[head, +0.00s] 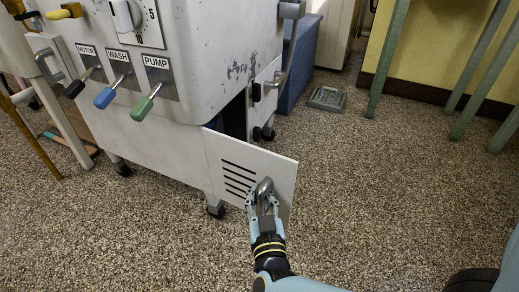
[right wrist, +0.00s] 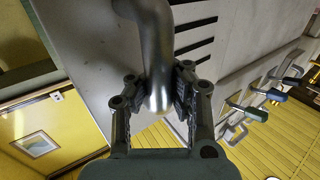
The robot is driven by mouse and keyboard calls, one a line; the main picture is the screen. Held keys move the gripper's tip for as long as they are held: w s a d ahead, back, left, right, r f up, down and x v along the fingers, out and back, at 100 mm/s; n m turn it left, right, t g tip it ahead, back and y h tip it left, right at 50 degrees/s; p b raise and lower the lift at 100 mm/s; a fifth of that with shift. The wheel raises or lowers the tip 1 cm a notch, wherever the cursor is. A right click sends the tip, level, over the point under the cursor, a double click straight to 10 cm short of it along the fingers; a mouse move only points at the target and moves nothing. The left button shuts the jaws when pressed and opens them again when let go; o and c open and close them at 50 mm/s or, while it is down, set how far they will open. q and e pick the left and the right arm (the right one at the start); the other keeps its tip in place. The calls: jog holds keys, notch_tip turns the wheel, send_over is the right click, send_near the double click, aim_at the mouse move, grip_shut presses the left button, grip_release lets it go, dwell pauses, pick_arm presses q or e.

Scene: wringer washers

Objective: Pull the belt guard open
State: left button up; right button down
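The belt guard (head: 223,150) is a white panel with dark slots, low on the washer's side. It stands swung out at an angle, with a dark gap behind its top edge; it also shows in the right wrist view (right wrist: 88,45). Its curved metal handle (head: 265,185) is near the panel's free edge. My right gripper (head: 263,200) is at this handle. In the right wrist view the gripper's fingers (right wrist: 160,95) are closed on both sides of the handle (right wrist: 155,45). My left gripper is not in view.
The white washer (head: 215,60) stands on casters, with motor, wash and pump levers (head: 145,103) on its front. A blue bin (head: 300,62) and a grey floor scale (head: 327,98) are behind. Green table legs (head: 388,58) stand at the right. The speckled floor (head: 390,190) right of the guard is clear.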

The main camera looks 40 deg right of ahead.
aim_at(262, 154)
jog(key=shift+s+d+f, duration=0.1)
jog(key=shift+s+f, duration=0.1)
jog(key=shift+s, duration=0.4)
jog(key=c, duration=1.4)
grip_release()
jog(key=shift+s+r, duration=0.1)
jog(key=shift+s, duration=0.05)
jog(key=shift+o, duration=1.4)
jog(key=shift+r, duration=0.1)
jog(key=shift+w+r, duration=0.1)
jog(key=shift+w, duration=0.15)
notch_tip(262, 154, up, 10)
jog(key=shift+s+f, duration=0.1)
